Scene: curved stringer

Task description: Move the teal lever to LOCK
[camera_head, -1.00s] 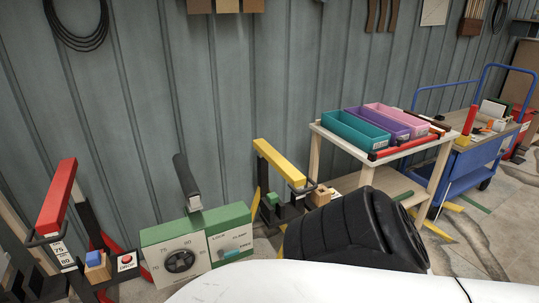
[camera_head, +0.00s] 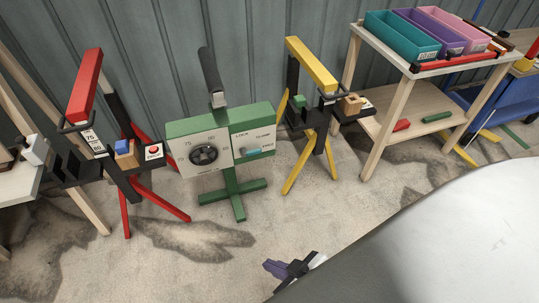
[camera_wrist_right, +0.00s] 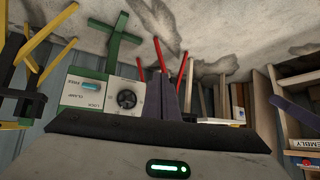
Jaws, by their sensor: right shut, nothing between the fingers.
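A green control box (camera_head: 188,126) stands on a green cross-shaped foot. It has a round black dial (camera_head: 203,154) on its left panel. The small teal lever (camera_head: 253,152) sits on the right panel, lying about level near the FREE label; LOCK is printed above it to the left. In the right wrist view the box is upside down, with the teal lever (camera_wrist_right: 90,87) at left. My right gripper (camera_head: 273,267), with purple fingers, is low in front of the box and well apart from it. Its fingers (camera_wrist_right: 170,105) are shut and empty. My left gripper is out of view.
A red stand (camera_head: 86,85) is left of the box and a yellow stand (camera_head: 312,62) right of it. A wooden cart (camera_head: 375,150) with coloured bins is farther right. The floor (camera_head: 180,260) before the box is clear.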

